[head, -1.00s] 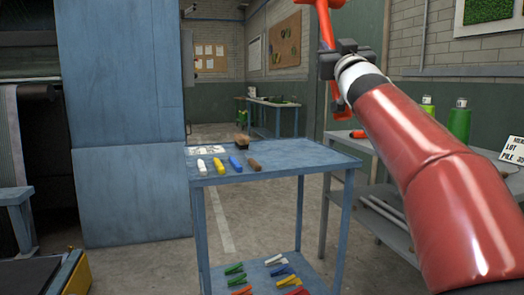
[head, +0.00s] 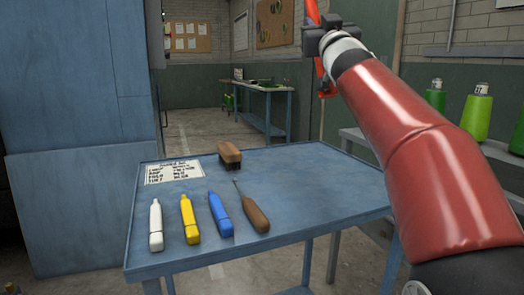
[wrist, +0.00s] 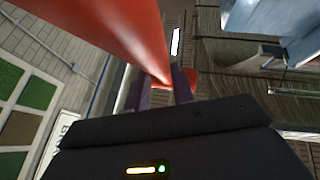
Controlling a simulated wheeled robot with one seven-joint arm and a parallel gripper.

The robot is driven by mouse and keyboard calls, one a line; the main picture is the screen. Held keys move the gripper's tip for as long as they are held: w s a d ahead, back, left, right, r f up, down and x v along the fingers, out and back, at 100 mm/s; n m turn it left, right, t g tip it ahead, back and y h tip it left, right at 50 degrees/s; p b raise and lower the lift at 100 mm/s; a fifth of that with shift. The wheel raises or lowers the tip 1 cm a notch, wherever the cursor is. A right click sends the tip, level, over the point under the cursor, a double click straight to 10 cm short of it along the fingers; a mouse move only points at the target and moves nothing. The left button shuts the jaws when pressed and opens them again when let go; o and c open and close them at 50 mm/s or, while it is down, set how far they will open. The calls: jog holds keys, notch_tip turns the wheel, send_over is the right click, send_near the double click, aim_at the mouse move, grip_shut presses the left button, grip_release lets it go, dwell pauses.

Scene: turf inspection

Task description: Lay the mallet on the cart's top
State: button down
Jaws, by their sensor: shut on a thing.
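The blue cart's top (head: 315,190) fills the lower middle of the head view. My gripper (head: 314,43) is raised above and beyond the cart's far right part, near the top of the picture. It is shut on the orange-red mallet (head: 311,11), which is cut off by the top edge and partly hidden by my gripper. In the wrist view the mallet (wrist: 110,35) runs from the upper left down to between the dark fingers of my gripper (wrist: 166,88). It is clear of the cart.
On the cart's left half are a label sheet (head: 173,172), a wooden brush (head: 230,154), a white marker (head: 156,226), a yellow one (head: 189,220), a blue one (head: 220,214) and a wooden-handled tool (head: 254,215). The cart's right half is bare. Green bottles (head: 476,112) stand at right.

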notch_tip(320, 180, down, 20)
jog(key=b, duration=0.6)
jog(key=shift+w+r, duration=0.2)
jog(key=shift+w, duration=0.05)
jog(key=shift+f, duration=0.15)
